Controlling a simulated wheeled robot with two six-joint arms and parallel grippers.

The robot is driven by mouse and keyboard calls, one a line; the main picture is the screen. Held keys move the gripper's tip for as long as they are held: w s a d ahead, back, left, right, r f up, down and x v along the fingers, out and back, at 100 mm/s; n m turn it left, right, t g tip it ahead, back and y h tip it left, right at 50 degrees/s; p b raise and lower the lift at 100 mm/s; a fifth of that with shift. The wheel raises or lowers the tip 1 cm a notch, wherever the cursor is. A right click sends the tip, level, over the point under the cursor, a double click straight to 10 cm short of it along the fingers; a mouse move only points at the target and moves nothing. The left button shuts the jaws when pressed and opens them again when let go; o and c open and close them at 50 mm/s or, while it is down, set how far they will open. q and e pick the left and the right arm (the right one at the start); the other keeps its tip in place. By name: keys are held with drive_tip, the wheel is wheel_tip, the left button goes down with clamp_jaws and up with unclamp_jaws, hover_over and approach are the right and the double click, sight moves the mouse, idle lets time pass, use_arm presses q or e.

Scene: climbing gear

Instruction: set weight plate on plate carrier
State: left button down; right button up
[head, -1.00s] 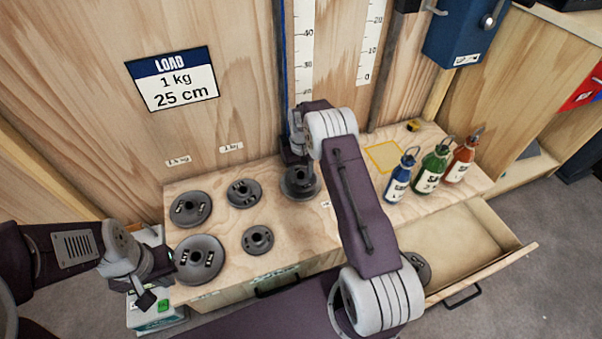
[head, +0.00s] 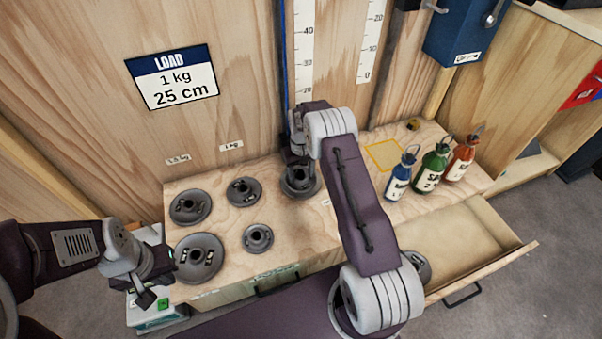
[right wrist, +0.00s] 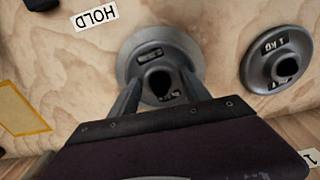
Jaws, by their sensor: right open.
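A round dark grey weight plate (head: 301,184) lies on the wooden bench top below the wall scale. In the right wrist view the same plate (right wrist: 160,55) shows a raised hub with a dark central hole and small label strips. My right gripper (head: 299,160) is above it; in the right wrist view its fingers (right wrist: 160,80) are apart, one on each side of the hub. Whether they touch it is unclear. No separate plate carrier can be told apart; the arm hides part of this spot. My left gripper (head: 150,288) hangs left of the bench, away from the plates.
Several other plates lie on the left, including one marked 1 kg (right wrist: 277,60). Blue, green and red bottles (head: 435,168) stand on the right, near a yellow taped square (head: 384,155). An open drawer (head: 470,245) juts out in front. A load card (head: 172,78) is on the wall.

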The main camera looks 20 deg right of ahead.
wheel_tip(320, 180, up, 11)
drive_tip(key=p, duration=0.9)
drive_tip(key=shift+p, duration=0.4)
drive_tip(key=shift+a, duration=0.1)
